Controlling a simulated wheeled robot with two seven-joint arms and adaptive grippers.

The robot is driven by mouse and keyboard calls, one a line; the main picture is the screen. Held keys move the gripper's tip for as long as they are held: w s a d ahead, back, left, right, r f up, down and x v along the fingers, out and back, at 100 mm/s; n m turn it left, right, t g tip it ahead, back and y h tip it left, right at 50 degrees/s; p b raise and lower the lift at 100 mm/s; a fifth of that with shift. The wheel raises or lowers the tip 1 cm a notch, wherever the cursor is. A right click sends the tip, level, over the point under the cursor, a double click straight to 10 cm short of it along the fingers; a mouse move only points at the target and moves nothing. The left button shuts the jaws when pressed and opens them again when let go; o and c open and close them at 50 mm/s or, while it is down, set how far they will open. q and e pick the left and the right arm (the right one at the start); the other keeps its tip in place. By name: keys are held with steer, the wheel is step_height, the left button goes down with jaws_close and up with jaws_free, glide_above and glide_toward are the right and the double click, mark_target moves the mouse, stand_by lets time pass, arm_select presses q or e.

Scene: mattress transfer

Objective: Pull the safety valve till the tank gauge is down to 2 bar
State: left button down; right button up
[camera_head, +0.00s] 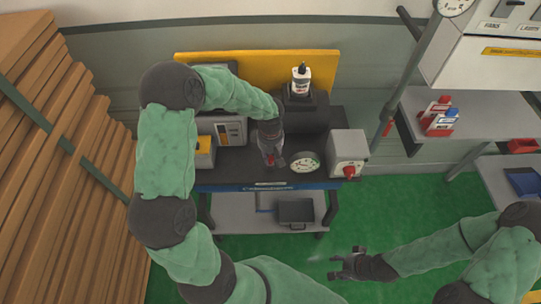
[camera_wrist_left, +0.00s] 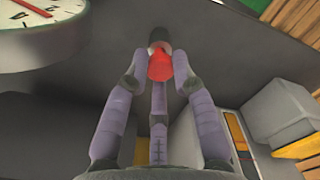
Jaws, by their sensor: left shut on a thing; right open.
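My left gripper (camera_head: 270,162) reaches down to the front of the dark workbench beside the tank gauge. In the left wrist view, its fingers (camera_wrist_left: 158,80) are shut on a small red piece with a dark cap, the safety valve (camera_wrist_left: 160,65). The fingers hide part of the valve. The round white tank gauge (camera_head: 305,162) sits just right of the gripper and also shows in the left wrist view (camera_wrist_left: 40,22), with a red needle. Its reading is too small to tell. My right gripper (camera_head: 337,264) is open and empty over the green floor.
A dark tank (camera_head: 302,112) with a white bottle (camera_head: 300,78) on top stands behind the gauge. A grey box with a red knob (camera_head: 348,171) is at its right. Stacked boards (camera_head: 60,130) fill the left side.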

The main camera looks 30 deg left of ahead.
mark_target(270, 158)
arm_select(q)
steer(key=shift+r, duration=0.8)
steer(key=c, duration=1)
jaws_free()
step_height(270, 158, up, 12)
steer(key=shift+f, duration=0.1)
